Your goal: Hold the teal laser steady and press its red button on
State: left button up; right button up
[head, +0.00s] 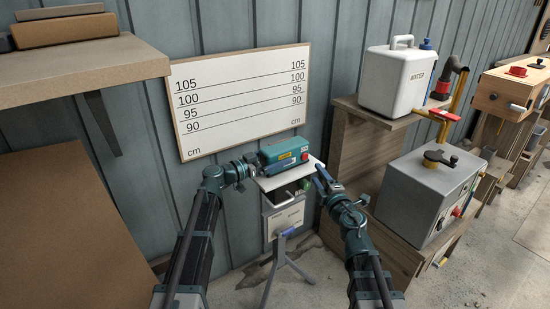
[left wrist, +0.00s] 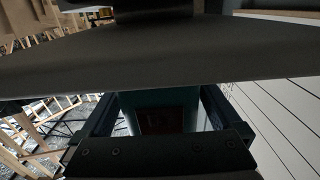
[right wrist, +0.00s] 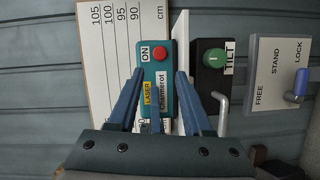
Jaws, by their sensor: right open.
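The teal laser (head: 278,152) sits on a white plate (head: 277,182) on a stand by the wall. Its red button (head: 305,154) is at the right end and shows beside an ON label in the right wrist view (right wrist: 160,53). My left gripper (head: 252,166) is at the laser's left end. In the dark left wrist view its fingers flank the teal body (left wrist: 160,102) closely and look shut on it. My right gripper (head: 320,172) is open and empty, its fingers (right wrist: 160,72) pointing toward the button end, apart from the button.
Below the plate is a black block with a green knob (right wrist: 214,57) marked TILT, and a FREE/STAND/LOCK panel (right wrist: 277,65) with a blue-handled lever. A cm scale board (head: 240,95) hangs behind. A grey machine (head: 415,195) and a wooden shelf (head: 80,70) flank the stand.

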pick_arm(q)
grip_shut()
pick_arm(e)
grip_shut()
dwell(1.4)
dwell(0.4)
jog(key=w+g+y, duration=0.1)
jog(key=y, duration=0.1)
jog(key=w+a+n+g+y, duration=0.1)
jog(key=w, duration=0.1)
jog(key=w+f+n+g+y, duration=0.1)
jog(key=y, duration=0.1)
jog(key=shift+w+a+g+y, duration=0.3)
jog(key=shift+w, duration=0.1)
jog(key=shift+w+n+g+y, duration=0.2)
jog(key=shift+n+g+y, duration=0.1)
jog(key=shift+g+y, duration=0.45)
jog(key=shift+w+d+f+n+g+y, duration=0.1)
jog(key=shift+d+n+g+y, duration=0.2)
jog(key=shift+g+y, duration=0.3)
jog(key=s+d+n+g+y, duration=0.3)
jog(key=d+g, duration=0.3)
jog(key=g, duration=0.2)
jog(key=shift+r+y, duration=0.3)
jog(key=shift+y, duration=0.15)
